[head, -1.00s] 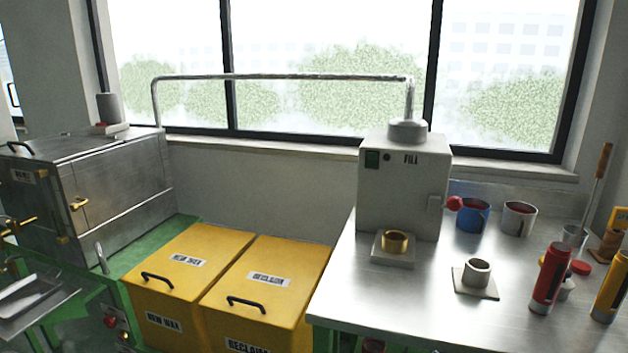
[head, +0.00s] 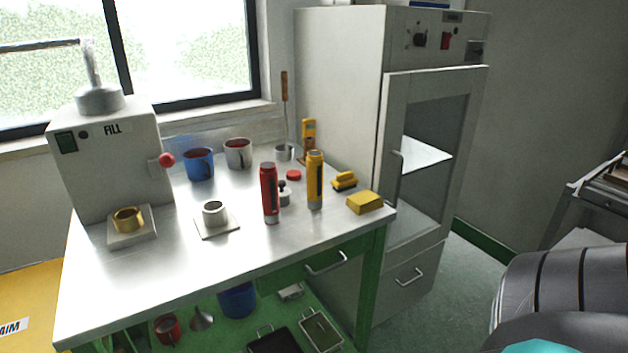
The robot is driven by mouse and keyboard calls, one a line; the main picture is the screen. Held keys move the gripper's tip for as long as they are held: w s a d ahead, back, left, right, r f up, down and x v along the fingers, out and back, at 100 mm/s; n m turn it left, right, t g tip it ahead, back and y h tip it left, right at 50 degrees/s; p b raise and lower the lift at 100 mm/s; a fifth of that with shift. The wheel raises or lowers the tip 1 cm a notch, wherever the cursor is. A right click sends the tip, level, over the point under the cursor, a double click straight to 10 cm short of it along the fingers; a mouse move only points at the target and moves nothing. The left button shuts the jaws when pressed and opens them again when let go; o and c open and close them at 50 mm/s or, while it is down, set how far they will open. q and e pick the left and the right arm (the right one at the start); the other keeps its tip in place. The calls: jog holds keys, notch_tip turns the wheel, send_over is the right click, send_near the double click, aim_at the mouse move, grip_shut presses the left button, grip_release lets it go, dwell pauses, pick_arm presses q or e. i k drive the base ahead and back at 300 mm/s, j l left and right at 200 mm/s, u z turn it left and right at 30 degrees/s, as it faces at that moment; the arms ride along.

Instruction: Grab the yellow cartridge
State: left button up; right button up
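The yellow cartridge (head: 315,180) stands upright on the metal table, a yellow cylinder with a dark stripe. A red cartridge (head: 269,193) stands upright to its left, apart from it. Part of my arm shows at the lower right. Neither of my grippers shows in the head view.
A yellow block (head: 364,202) and a yellow-black brush-like item (head: 344,181) lie right of the cartridge. Behind it are a red lid (head: 293,175) and a small metal cup (head: 284,152). The fill machine (head: 109,160) stands left. A tall cabinet (head: 390,150) borders the table's right. The table's front left is clear.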

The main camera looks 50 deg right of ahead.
aim_at(314, 158)
jog(key=z, duration=1.5)
jog(key=i+l+u, duration=0.6)
jog(key=l, duration=0.35)
jog(key=i+l+u, duration=0.4)
jog(key=l, duration=0.4)
